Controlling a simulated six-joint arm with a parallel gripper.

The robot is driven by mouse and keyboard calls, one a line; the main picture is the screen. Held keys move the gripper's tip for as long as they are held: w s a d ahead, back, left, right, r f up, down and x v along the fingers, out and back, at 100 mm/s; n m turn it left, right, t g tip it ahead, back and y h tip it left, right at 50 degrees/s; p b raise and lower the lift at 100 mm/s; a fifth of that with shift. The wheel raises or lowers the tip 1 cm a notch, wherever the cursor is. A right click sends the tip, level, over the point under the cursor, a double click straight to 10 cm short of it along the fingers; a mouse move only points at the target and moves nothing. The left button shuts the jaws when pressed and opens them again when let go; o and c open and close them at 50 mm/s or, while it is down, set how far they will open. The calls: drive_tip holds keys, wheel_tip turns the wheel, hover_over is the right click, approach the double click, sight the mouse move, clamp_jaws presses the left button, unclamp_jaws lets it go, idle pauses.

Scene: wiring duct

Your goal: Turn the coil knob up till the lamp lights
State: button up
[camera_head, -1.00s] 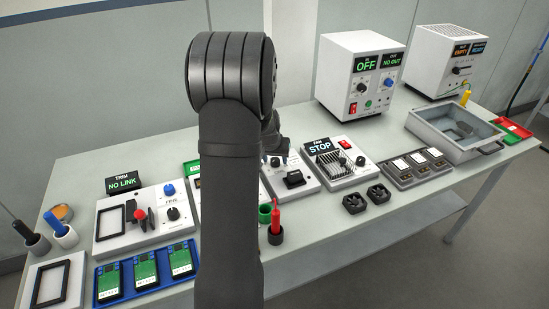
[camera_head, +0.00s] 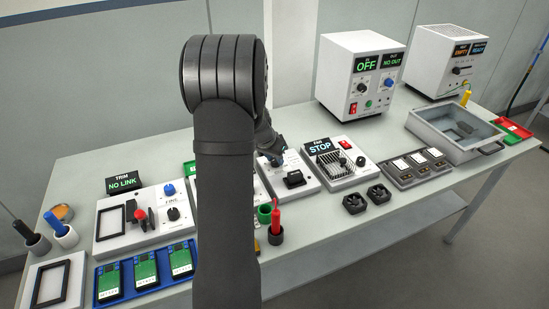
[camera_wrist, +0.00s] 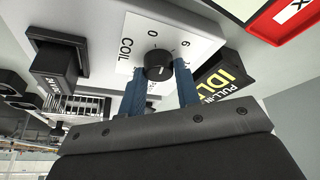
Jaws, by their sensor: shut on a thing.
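The coil knob (camera_wrist: 158,65) is a round black knob with a white pointer mark, on a white panel (camera_wrist: 185,30) lettered COIL with a dial of numbers. The blue fingers of my gripper (camera_wrist: 160,82) are on either side of it, shut on the knob. In the head view my gripper (camera_head: 277,157) is low over the panel behind my arm, and it covers the knob. A black display (camera_wrist: 224,77) beside the panel reads PULL-IN and IDL, with its edge cut off. I cannot make out a lit lamp in either view.
A black square block (camera_wrist: 55,68) stands close to the knob in the wrist view. The fan unit (camera_head: 333,165) reading STOP is just right of my gripper. The trim unit (camera_head: 130,222) is at left.

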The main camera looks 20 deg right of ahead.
drive_tip(key=m+g, duration=0.1)
drive_tip(key=m, duration=0.1)
drive_tip(key=m+g, duration=0.1)
drive_tip(key=m, duration=0.2)
drive_tip(key=shift+w+m+h, duration=0.2)
drive_tip(key=shift+m+h, duration=0.1)
drive_tip(key=m+g, duration=0.2)
drive_tip(key=m, duration=0.4)
drive_tip(key=shift+g, duration=0.3)
drive_tip(key=o, duration=1)
drive_tip(key=shift+w, duration=0.1)
drive_tip(key=v, duration=1.1)
drive_tip(key=d+v, duration=0.1)
drive_tip(key=v, duration=0.5)
drive_tip(key=shift+r, duration=0.4)
